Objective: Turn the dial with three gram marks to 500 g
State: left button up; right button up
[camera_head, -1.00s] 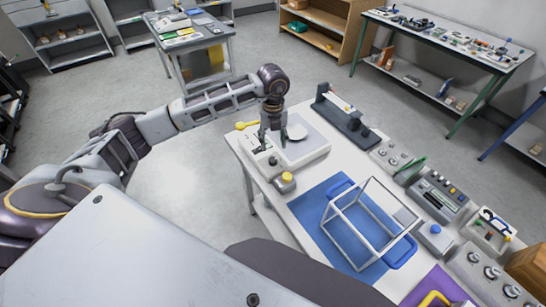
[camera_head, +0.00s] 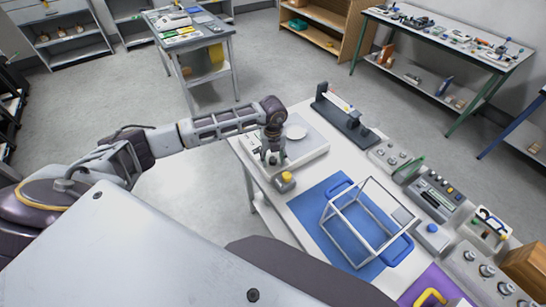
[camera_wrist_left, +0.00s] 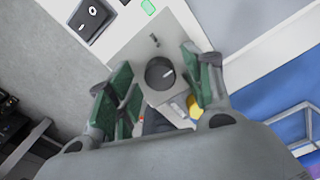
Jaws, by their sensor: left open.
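The dial (camera_wrist_left: 160,73) is a dark round knob with a pale pointer line, on a grey plate in the left wrist view. Small dark marks sit near the plate's upper edge; I cannot read them. My left gripper (camera_wrist_left: 162,82) is open, with green-padded fingers on either side of the dial and apart from it. In the head view the left gripper (camera_head: 272,157) points down over the near left corner of the white weighing scale (camera_head: 312,150), and it hides the dial there. The right gripper is not in view.
A small grey box with a yellow button (camera_head: 286,177) stands close to the gripper. A blue mat (camera_head: 318,207) carries a white wire frame (camera_head: 345,235) with blue handles. A knob box (camera_head: 390,153) and a balance (camera_head: 345,115) stand further back.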

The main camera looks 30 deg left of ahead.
pick_arm(q)
jog(key=c, duration=1)
